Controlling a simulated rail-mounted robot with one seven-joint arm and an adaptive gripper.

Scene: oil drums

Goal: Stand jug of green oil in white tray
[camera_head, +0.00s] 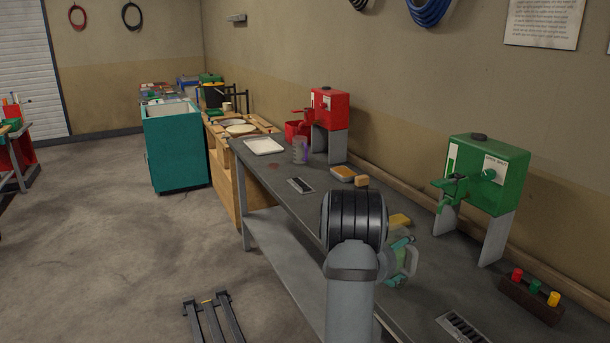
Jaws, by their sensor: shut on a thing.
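A clear jug (411,261) with green in it is at the right side of my arm, over the near part of the grey bench. My arm hides much of it; its pale handle shows on the right. My gripper (393,248) is mostly hidden behind my wrist and is shut on the jug. Whether the jug's base touches the bench is hard to tell. The white tray (264,146) lies flat and empty near the bench's far left end, well away from my gripper.
A purple-marked clear jug (300,151) stands right of the tray, near a red oil drum (329,107). A green oil drum (487,176) stands on the right. A rack with coloured caps (532,296) is near right.

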